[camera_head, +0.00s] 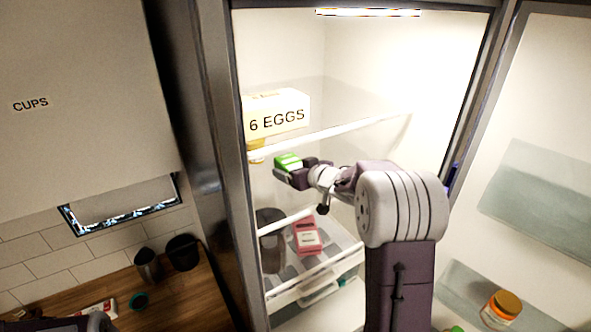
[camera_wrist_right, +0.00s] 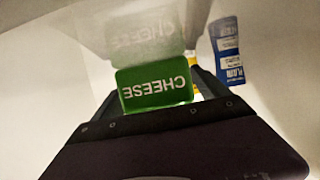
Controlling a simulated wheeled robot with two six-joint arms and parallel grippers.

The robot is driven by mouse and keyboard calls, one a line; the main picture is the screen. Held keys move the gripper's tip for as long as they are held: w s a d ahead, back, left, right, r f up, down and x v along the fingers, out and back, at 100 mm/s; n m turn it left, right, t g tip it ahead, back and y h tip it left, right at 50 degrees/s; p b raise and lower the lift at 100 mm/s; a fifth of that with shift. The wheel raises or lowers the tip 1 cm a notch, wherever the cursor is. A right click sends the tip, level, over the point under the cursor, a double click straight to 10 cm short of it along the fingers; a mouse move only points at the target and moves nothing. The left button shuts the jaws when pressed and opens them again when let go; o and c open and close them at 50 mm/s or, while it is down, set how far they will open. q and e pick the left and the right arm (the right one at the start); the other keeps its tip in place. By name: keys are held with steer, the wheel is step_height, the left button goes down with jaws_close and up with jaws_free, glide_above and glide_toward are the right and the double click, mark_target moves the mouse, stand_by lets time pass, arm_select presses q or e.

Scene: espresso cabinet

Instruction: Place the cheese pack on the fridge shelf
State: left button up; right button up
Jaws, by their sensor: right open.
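The cheese pack is a green block with white CHEESE lettering (camera_wrist_right: 157,87). In the head view its green top (camera_head: 288,161) shows inside the fridge, just below the front edge of the upper shelf (camera_head: 335,132). My right gripper (camera_head: 291,174) is inside the fridge at the pack. In the wrist view its dark fingers lie along both sides of the pack, with the jaws open. A faint reflection of the pack shows on a glossy surface beside it. I cannot tell whether the pack rests on anything. My left gripper is out of view.
A 6 EGGS box (camera_head: 277,114) stands on the upper shelf. Below are a dark round container (camera_head: 270,240) and a red pack (camera_head: 307,236). The open door at right holds an orange-lidded jar (camera_head: 502,308). A blue labelled container (camera_wrist_right: 227,50) shows in the wrist view.

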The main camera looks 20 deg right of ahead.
steer(key=shift+s+r, duration=0.1)
steer(key=v, duration=1.1)
steer(key=shift+s+r, duration=0.1)
steer(key=shift+s, duration=0.2)
